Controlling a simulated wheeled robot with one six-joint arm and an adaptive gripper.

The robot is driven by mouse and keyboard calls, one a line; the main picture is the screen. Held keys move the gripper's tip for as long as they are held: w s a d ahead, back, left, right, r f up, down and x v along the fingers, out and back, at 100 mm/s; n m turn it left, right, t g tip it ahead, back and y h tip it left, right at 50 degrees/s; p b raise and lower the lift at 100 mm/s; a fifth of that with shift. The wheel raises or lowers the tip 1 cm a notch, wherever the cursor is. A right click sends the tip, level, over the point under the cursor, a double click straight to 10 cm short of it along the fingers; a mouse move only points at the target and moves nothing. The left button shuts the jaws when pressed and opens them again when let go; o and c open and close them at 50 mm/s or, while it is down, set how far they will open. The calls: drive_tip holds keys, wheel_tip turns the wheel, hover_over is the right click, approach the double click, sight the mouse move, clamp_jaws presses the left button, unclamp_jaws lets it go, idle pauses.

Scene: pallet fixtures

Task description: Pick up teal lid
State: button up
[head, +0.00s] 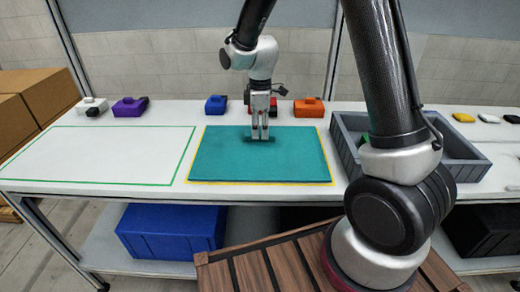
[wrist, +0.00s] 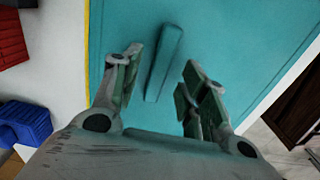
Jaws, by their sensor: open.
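The teal lid (head: 230,165) is a flat slab lying inside a yellow outline on the white table in the head view. It also fills the middle of the wrist view (wrist: 220,35). A raised bar handle (wrist: 165,62) stands up from the lid. My gripper (head: 260,136) points down above the handle in the head view. In the wrist view my gripper (wrist: 155,95) is open, with one finger on each side of the handle's line. I cannot tell whether the fingers touch the handle. The near end of the handle shows between the fingertips.
A green outline (head: 100,126) marks bare table on the left. A grey crate (head: 465,165) stands right of the lid, partly behind my arm. Several coloured blocks, including an orange one (head: 308,107) and a purple one (head: 130,107), line the back. A blue bin (head: 170,232) sits below.

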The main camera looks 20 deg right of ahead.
wheel_tip(320, 180, down, 2)
drive_tip(key=shift+c, duration=0.4)
clamp_jaws()
drive_tip(key=shift+r, duration=0.15)
